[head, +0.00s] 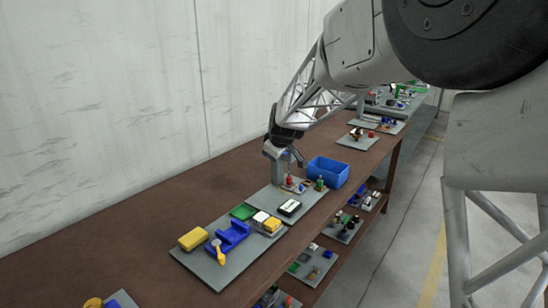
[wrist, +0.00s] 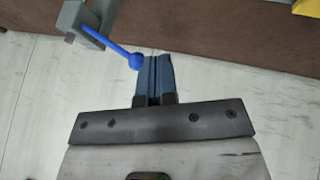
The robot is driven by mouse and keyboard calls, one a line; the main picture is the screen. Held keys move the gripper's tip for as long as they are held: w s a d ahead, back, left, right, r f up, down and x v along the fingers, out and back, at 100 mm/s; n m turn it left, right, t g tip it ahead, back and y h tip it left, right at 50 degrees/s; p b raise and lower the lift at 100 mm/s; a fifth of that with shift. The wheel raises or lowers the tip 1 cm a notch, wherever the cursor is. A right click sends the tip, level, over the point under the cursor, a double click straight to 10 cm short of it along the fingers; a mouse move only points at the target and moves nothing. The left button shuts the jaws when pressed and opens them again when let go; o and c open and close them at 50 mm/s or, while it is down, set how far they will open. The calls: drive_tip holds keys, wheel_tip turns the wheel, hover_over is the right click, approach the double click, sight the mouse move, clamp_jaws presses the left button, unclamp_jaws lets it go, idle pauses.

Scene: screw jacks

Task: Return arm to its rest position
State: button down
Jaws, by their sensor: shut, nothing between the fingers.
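My gripper (wrist: 154,62) shows in the wrist view with its two blue-grey fingers together and nothing between them. In that view a blue rod with a ball end (wrist: 110,45) reaches from a grey block (wrist: 88,32) to beside the fingertips. I cannot tell whether the ball touches them. In the head view my arm reaches in from the upper right, and its dark end is over the brown bench beside a grey upright stand (head: 279,172). The fingertips are too small to make out there.
A blue bin (head: 328,172) stands right of the grey stand. Nearer on the bench, a grey board (head: 205,270) holds a blue fixture (head: 228,237) and a yellow block (head: 193,239). A pale wall (head: 100,100) runs behind the bench. A lower shelf holds more boards.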

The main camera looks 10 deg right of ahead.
drive_tip(key=s+d+r+m+g, duration=0.1)
drive_tip(key=s+d+r+m, duration=0.15)
drive_tip(key=s, duration=1.05)
drive_tip(key=s+d+r+m+g, duration=0.1)
drive_tip(key=s+d+r+m, duration=0.15)
drive_tip(key=s, duration=1.15)
drive_tip(key=s+d+f+m+g, duration=0.1)
drive_tip(key=s+f+m, duration=0.1)
drive_tip(key=s, duration=1)
drive_tip(key=s+d+f+m+h, duration=0.1)
drive_tip(key=s+f+m, duration=0.1)
drive_tip(key=s, duration=0.9)
drive_tip(key=shift+s+f+m+g+h, duration=0.15)
drive_tip(key=shift+s+m+g+h, duration=0.2)
drive_tip(key=shift+m, duration=0.25)
